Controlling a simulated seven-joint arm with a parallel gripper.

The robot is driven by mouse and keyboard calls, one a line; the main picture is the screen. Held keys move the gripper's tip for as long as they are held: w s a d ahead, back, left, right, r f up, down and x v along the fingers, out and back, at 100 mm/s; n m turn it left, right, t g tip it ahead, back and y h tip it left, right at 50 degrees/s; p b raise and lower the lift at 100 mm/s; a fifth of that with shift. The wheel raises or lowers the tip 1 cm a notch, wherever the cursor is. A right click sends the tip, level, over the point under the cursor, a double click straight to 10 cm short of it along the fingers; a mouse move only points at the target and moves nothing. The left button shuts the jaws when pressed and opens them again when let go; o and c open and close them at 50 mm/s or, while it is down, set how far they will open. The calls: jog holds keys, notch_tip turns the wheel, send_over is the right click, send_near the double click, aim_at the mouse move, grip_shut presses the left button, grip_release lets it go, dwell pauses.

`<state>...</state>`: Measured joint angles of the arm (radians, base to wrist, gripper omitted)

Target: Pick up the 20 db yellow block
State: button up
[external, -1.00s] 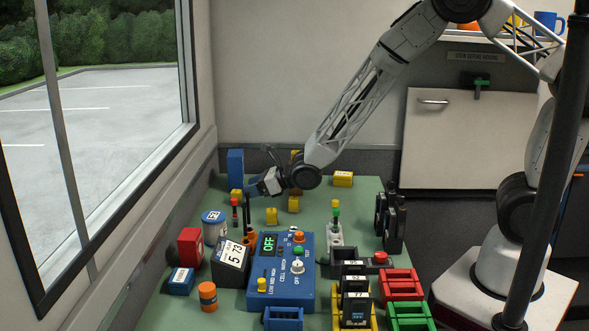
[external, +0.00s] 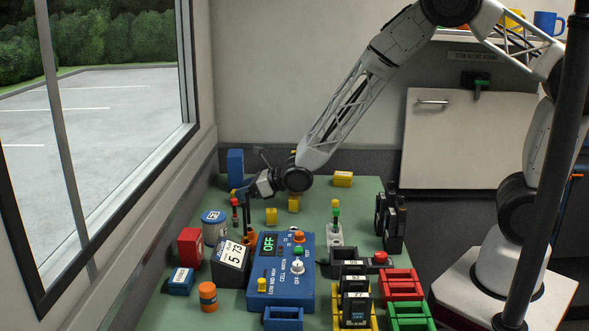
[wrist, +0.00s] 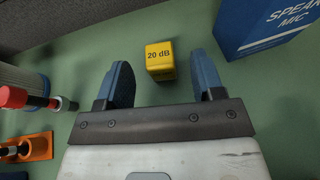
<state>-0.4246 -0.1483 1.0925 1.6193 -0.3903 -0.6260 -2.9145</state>
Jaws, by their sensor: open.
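The yellow block (wrist: 160,60) marked "20 dB" stands on the green bench top in the wrist view. It lies between the two blue fingers of my gripper (wrist: 162,72), toward their tips, with a gap on each side. The fingers are spread and hold nothing. In the external view my gripper (external: 256,187) is low over the far left part of the bench. It largely hides the block there; a bit of yellow shows beside it.
A blue "speaker mic" box (wrist: 265,25) stands close right of the block. A red-and-black antenna (wrist: 35,100) and an orange holder (wrist: 38,147) are at the left.

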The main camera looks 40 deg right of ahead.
aim_at(231, 194)
jog(key=shift+w, duration=0.1)
jog(key=shift+x, duration=2.5)
jog(key=shift+f, duration=0.1)
jog(key=c, duration=1)
notch_tip(231, 194, up, 10)
